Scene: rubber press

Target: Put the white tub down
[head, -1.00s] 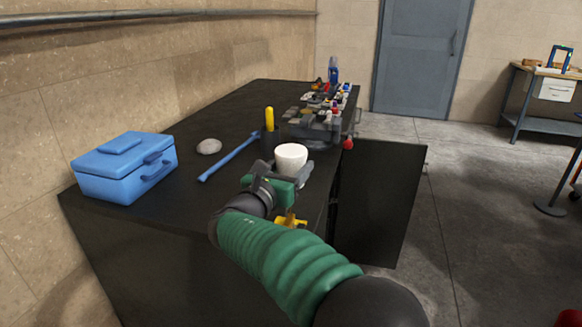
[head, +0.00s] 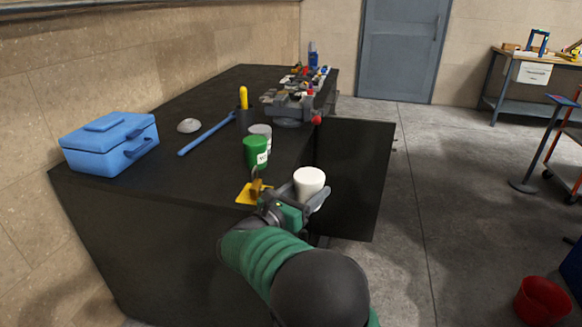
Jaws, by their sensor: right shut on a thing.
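The white tub (head: 309,181) is upright between the fingers of my right gripper (head: 312,192). My right gripper is shut on it. In the head view the tub shows at the right edge of the black bench (head: 200,187), in front of the open dark door panel. I cannot tell its height over the bench or whether it overhangs the edge. My left gripper is not in view.
A green tub (head: 256,151) and a grey tub (head: 261,131) stand left of my gripper, with a yellow item (head: 247,194) nearer. A blue toolbox (head: 108,143), blue bar (head: 207,134) and grey vise (head: 288,106) are on the bench. An open door panel (head: 353,170) sticks out right.

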